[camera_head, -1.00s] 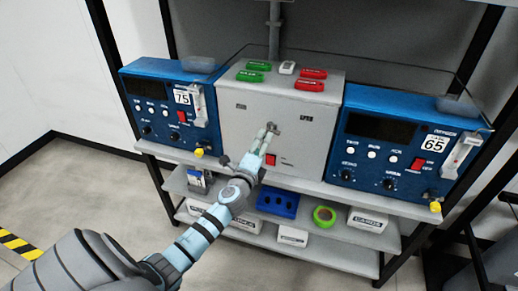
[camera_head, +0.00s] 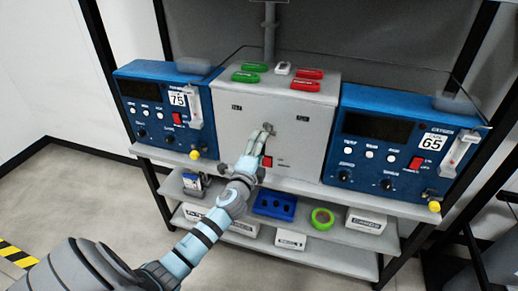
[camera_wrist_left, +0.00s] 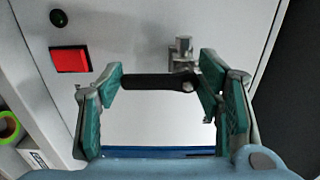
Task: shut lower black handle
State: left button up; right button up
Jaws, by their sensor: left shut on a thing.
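The lower black handle (camera_wrist_left: 158,82) is a short dark bar lying nearly level in the left wrist view, on the front of the grey box (camera_head: 228,120). Its right end is by a metal fitting (camera_wrist_left: 181,52); that fitting also shows as a small knob in the head view (camera_head: 268,127). My left gripper (camera_wrist_left: 160,80) has its teal fingers at the two ends of the handle and is shut on it. In the head view, the left gripper (camera_head: 265,135) reaches the box front and hides the handle. My right gripper is not in view.
Blue analysers stand left (camera_head: 135,85) and right (camera_head: 400,104) of the box. A red button (camera_wrist_left: 71,59) is on the box front, left of the gripper in the wrist view. Green (camera_head: 244,77) and red (camera_head: 305,86) handles lie on top. Shelves below hold boxes and green tape (camera_head: 322,217).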

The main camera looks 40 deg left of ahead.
pick_arm(q)
jog(key=o, duration=1.2)
jog(key=shift+s, duration=0.1)
jog(key=v, duration=1.2)
